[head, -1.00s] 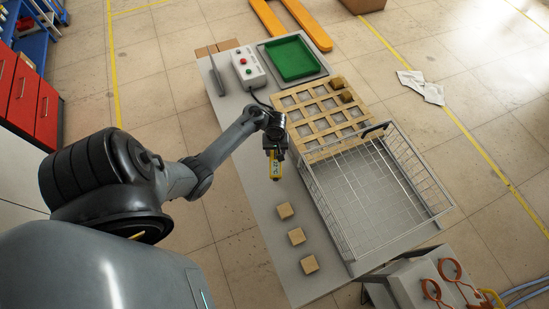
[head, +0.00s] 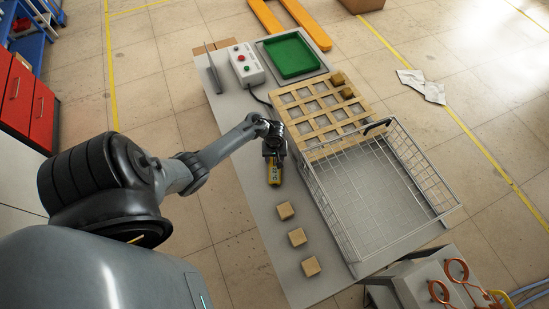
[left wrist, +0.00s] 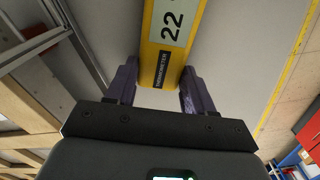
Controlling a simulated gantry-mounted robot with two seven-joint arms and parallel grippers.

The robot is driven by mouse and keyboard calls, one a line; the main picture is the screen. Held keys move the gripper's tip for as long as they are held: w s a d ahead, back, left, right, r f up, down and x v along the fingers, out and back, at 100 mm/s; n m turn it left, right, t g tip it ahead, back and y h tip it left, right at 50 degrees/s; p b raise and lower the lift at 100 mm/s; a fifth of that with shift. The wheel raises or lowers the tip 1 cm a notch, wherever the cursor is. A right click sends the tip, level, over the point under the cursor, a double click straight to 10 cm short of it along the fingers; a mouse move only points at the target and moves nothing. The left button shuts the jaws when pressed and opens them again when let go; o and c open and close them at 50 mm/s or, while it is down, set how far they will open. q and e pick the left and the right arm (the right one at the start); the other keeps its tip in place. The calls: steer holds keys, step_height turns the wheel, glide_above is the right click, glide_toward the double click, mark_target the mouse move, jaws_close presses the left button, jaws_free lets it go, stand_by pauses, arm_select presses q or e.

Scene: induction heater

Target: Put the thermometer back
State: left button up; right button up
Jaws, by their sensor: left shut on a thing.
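The yellow thermometer (head: 274,174) is at my left gripper (head: 273,157), over the left part of the grey table (head: 250,205). In the left wrist view the thermometer (left wrist: 163,62) shows a display reading 22 and a "THERMOMETER" label. The dark fingers of my left gripper (left wrist: 158,88) are on either side of its end, shut on it. I cannot tell whether its far end touches the table. My right gripper is not in view.
A wire basket (head: 422,172) stands right of the gripper, beside a wooden grid (head: 305,128) with small blocks. A button box (head: 245,64) and green tray (head: 290,57) are at the far end.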

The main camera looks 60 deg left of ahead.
arm_select(q)
steer(key=shift+f, duration=0.1)
steer(key=o, duration=1.1)
steer(key=shift+o, duration=0.2)
step_height(320, 180, up, 12)
steer(key=f+p, duration=0.1)
steer(key=p, duration=0.5)
steer(key=s+d+r+m+t, duration=0.1)
steer(key=s+d+r+m, duration=0.4)
steer(key=d, duration=0.7)
steer(key=s+d+r+m+t, duration=0.2)
steer(key=s+d+r+m, duration=0.3)
steer(key=d+r+m, duration=0.5)
step_height(320, 180, up, 4)
steer(key=shift+d+f+t+p, duration=0.1)
steer(key=shift+d+t+p, duration=0.2)
steer(key=shift+d, duration=0.95)
steer(key=shift+s, duration=0.1)
